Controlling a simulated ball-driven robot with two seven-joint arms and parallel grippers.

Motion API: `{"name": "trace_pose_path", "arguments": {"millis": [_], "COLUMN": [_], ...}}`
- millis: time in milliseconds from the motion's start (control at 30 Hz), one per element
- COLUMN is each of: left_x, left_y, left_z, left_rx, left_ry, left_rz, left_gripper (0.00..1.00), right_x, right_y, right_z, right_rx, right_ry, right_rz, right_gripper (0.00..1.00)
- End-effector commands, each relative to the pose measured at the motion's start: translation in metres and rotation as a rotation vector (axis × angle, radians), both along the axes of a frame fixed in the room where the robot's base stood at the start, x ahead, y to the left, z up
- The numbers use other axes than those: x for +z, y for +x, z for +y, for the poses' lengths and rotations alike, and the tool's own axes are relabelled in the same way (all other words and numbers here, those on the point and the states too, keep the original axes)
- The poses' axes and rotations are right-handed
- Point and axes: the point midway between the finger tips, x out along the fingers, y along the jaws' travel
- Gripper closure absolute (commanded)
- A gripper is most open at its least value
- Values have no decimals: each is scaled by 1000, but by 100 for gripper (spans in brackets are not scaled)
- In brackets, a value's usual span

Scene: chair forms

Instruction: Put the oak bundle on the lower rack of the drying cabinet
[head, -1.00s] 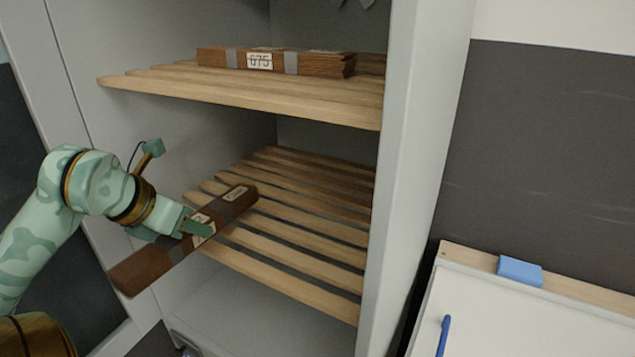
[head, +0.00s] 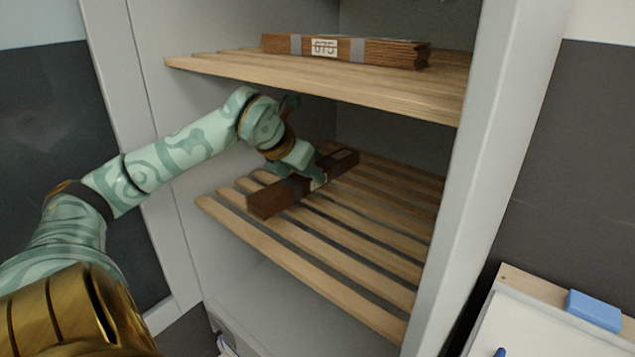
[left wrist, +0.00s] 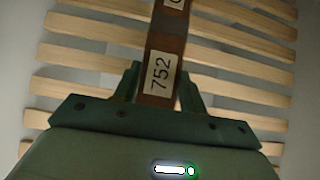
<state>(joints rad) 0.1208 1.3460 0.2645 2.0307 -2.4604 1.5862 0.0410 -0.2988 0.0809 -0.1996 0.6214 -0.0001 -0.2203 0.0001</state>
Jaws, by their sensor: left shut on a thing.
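The brown wood bundle (head: 272,195) is in my left gripper (head: 312,178), inside the drying cabinet over the lower slatted rack (head: 335,262). The gripper is shut on the bundle near its middle. In the left wrist view the bundle (left wrist: 165,45) runs between the fingers (left wrist: 158,88) and bears a label "752". The rack's slats (left wrist: 100,27) show behind it. I cannot tell whether the bundle touches the slats. My right gripper is not in view.
A bundle labelled 675 (head: 350,50) lies on the upper rack (head: 300,82), above my left wrist. The cabinet's right side wall (head: 480,170) bounds the opening. A whiteboard with a blue eraser (head: 594,310) is at the lower right. The lower rack's front and right are bare.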

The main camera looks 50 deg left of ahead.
Motion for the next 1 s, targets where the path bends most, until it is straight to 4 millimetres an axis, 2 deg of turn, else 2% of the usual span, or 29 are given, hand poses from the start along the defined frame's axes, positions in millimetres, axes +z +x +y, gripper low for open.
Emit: {"name": "trace_pose_path", "arguments": {"millis": [233, 567, 700, 767, 1000], "left_x": [3, 2, -28, -35, -35], "left_y": [19, 32, 32, 32, 32], "left_z": [6, 5, 3, 4, 4], "left_rx": [9, 2, -2, -1, 1], "left_ry": [-4, 0, -2, 0, 2], "left_rz": [-8, -4, 6, 3, -1], "left_gripper": [99, 99, 99, 99, 99], "right_x": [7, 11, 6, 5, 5], "right_y": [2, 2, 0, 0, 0], "right_z": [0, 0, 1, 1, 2], "right_rx": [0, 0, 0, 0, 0], "right_ry": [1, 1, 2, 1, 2], "right_rz": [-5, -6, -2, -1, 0], "right_gripper": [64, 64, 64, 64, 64]}}
